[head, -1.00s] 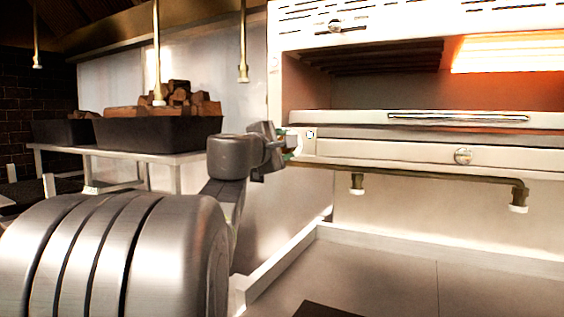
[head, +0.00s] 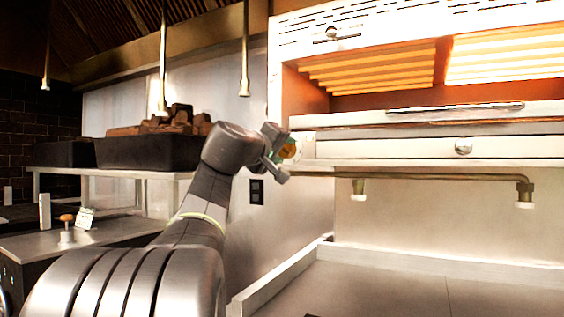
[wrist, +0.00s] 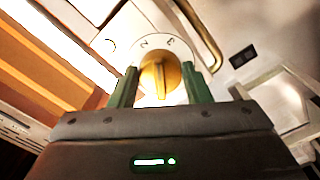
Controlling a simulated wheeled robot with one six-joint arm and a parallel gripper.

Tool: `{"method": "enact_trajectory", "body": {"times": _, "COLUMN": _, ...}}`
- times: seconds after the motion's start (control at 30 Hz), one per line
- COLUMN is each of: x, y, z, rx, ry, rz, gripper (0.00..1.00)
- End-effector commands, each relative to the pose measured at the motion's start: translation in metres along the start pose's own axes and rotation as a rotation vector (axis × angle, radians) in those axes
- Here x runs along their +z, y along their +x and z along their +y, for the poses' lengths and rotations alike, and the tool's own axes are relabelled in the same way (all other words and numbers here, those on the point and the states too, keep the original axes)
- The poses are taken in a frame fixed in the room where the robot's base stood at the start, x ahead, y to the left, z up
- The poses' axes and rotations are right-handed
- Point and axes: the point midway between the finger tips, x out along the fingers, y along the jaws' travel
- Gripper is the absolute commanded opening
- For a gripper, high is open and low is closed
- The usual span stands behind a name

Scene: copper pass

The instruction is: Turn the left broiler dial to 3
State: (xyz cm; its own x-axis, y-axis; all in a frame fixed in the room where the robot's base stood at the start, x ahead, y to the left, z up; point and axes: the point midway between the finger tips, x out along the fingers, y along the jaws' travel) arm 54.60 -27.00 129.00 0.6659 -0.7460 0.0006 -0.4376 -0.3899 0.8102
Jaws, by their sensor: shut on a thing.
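The left broiler dial (wrist: 160,76) is a brass-coloured knob on a white round plate with dark marks. In the wrist view it sits between the two green fingers of my gripper (wrist: 160,88), which is shut on it. The knob's ridge points up in that view, close to the marks at the top; I cannot read its exact setting. In the head view the dial (head: 288,149) shows at the left end of the broiler front, partly hidden by my gripper (head: 280,153). The left heating element (head: 368,66) of the broiler glows orange.
A second, round knob (head: 462,147) is on the broiler front at the right. A pipe (head: 430,177) runs below it. Dark bins of wood (head: 150,152) stand on a shelf at the left. A steel counter (head: 440,295) lies below.

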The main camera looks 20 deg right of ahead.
Motion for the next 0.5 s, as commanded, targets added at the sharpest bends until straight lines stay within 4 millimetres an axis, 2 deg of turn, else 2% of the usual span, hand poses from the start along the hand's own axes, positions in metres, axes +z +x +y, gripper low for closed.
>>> {"method": "enact_trajectory", "body": {"times": 0.03, "x": 0.0026, "y": 0.0005, "z": -0.0048, "rx": -0.001, "ry": 0.043, "rz": 0.0, "gripper": 0.21}}
{"method": "enact_trajectory", "body": {"times": 0.2, "x": 0.0023, "y": 0.0004, "z": -0.0046, "rx": -0.001, "ry": 0.184, "rz": -0.001, "gripper": 0.21}}
{"method": "enact_trajectory", "body": {"times": 0.5, "x": 0.0015, "y": 0.0009, "z": -0.0047, "rx": -0.001, "ry": 0.359, "rz": -0.003, "gripper": 0.21}}
